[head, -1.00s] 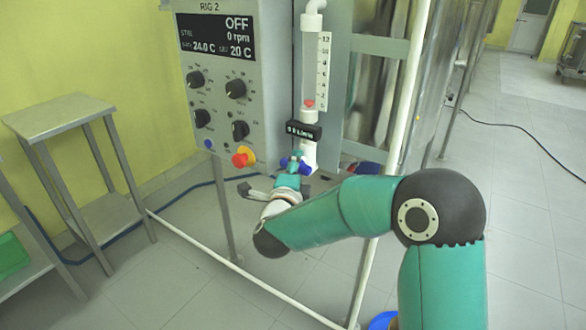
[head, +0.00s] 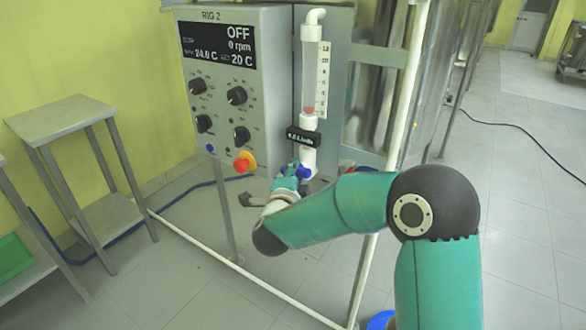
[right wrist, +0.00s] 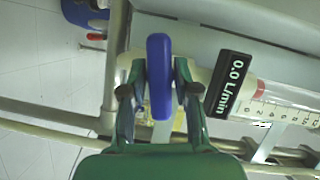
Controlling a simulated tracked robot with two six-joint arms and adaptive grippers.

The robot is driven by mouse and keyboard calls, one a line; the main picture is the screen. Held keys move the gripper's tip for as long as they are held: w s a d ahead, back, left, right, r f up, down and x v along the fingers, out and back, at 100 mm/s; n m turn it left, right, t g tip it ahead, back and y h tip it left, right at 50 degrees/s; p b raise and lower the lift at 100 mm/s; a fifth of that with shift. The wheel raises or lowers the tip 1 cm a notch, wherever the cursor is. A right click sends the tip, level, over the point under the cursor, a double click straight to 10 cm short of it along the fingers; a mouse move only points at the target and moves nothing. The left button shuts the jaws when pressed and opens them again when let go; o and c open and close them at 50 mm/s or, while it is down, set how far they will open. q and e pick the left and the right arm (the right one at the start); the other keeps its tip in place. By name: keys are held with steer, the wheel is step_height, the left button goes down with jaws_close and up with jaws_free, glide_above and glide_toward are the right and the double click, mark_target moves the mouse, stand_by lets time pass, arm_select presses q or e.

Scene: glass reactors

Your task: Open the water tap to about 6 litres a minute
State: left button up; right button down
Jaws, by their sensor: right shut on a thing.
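The water tap's blue handle (right wrist: 159,76) stands between the two fingers of my right gripper (right wrist: 160,92) in the right wrist view, and the gripper is shut on it. In the head view my right gripper (head: 292,172) is at the blue handle (head: 305,172), below the flow meter tube (head: 311,75), and partly covers it. The black flow display (right wrist: 229,84) reads 0.0 L/min in the right wrist view. The red float (head: 309,111) sits low in the tube. My left gripper is not in view.
A red emergency knob (head: 241,166) on a yellow base is close to the left of the gripper. The control panel (head: 222,95) reads OFF and 0 rpm. A white frame post (head: 405,90) stands to the right. A metal side table (head: 60,118) is at the left.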

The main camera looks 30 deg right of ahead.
steer(key=n+g+p, duration=0.1)
steer(key=n+p, duration=0.2)
steer(key=p, duration=0.2)
steer(key=n+g+p, duration=0.2)
steer(key=p, duration=0.4)
steer(key=shift+s+d+r+n+g, duration=0.1)
steer(key=shift+d+r+n+g, duration=0.1)
steer(key=shift+n+g, duration=0.15)
steer(key=shift+f+n+g+p, duration=0.35)
steer(key=shift+n+p, duration=0.4)
steer(key=shift+p, duration=0.3)
steer(key=c, duration=1.2)
jaws_free()
steer(key=shift+f, duration=0.1)
steer(key=shift+o, duration=1)
steer(key=shift+a, duration=0.1)
steer(key=shift+s+a+r, duration=0.1)
steer(key=shift+a+r, duration=0.2)
steer(key=shift+a, duration=0.1)
steer(key=v, duration=1.1)
steer(key=shift+s, duration=0.15)
